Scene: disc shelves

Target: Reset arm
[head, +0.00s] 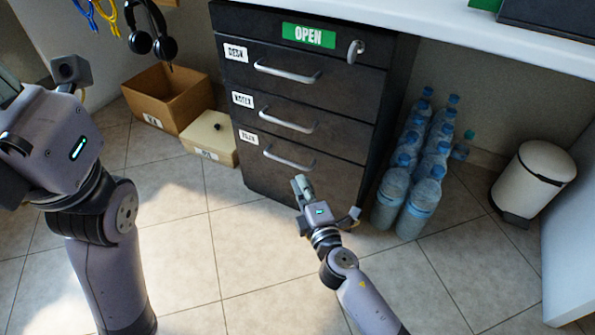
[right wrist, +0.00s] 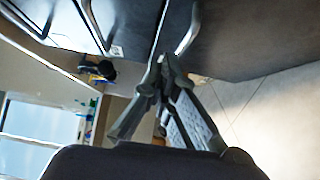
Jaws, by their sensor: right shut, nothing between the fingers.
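My right gripper (head: 301,184) is in front of the bottom drawer of the dark drawer cabinet (head: 344,190). In the right wrist view its fingers (right wrist: 160,72) are together and empty. The drawer handle (head: 290,160) is just beyond the fingertips in the head view; whether they touch cannot be told. My left arm stands at the left edge. Only a part of my left gripper (head: 8,84) shows there, and its fingertips are cut off or hidden. The cabinet's drawers look closed.
Several water bottles (head: 421,196) stand right of the cabinet, with a white bin (head: 530,181) further right. A cardboard box (head: 181,113) and a cream box (head: 208,146) are to its left. Headphones (head: 140,42) hang above. The tiled floor (head: 240,245) in front is clear.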

